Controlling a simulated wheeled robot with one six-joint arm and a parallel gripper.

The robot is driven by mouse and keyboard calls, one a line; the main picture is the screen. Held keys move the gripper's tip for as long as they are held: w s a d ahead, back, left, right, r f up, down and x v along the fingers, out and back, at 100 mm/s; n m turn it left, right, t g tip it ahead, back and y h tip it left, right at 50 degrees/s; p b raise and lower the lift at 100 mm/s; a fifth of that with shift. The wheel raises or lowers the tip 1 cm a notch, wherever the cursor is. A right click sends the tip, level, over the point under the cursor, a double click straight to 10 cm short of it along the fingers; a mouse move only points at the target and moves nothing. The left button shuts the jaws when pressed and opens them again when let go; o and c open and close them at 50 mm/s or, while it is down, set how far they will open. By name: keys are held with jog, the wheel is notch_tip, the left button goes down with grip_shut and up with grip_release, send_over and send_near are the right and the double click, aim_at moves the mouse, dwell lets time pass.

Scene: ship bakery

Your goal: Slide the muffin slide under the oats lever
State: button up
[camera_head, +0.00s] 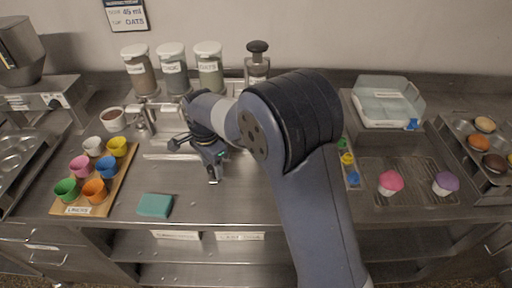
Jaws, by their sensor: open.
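The oats jar (209,68), with a white lid and an OATS label, is the rightmost of three jars at the back wall. A metal dispenser frame stands under the jars. My arm hides most of its right part, and I cannot make out the oats lever. Low metal rails (160,156) run along the counter in front of the dispensers. I cannot clearly pick out the muffin slide, which may be partly behind my gripper. My gripper (204,164) is open, points down over the rail area in front of the jars, and shows nothing held.
Coloured cups stand on a wooden board (120,187) at left, beside a teal sponge (155,205). A brown-filled cup (113,119) sits near the left dispenser. At right are a pink-topped muffin (391,183), a purple-topped one (446,183) and an open box (388,103).

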jog(key=shift+d, duration=0.1)
jog(key=d+b, duration=0.4)
jog(key=d, duration=2.3)
jog(key=shift+d+f, duration=0.1)
jog(key=shift+d, duration=0.3)
notch_tip(320, 180, up, 11)
jog(key=b, duration=0.1)
jog(key=shift+d+f, duration=0.15)
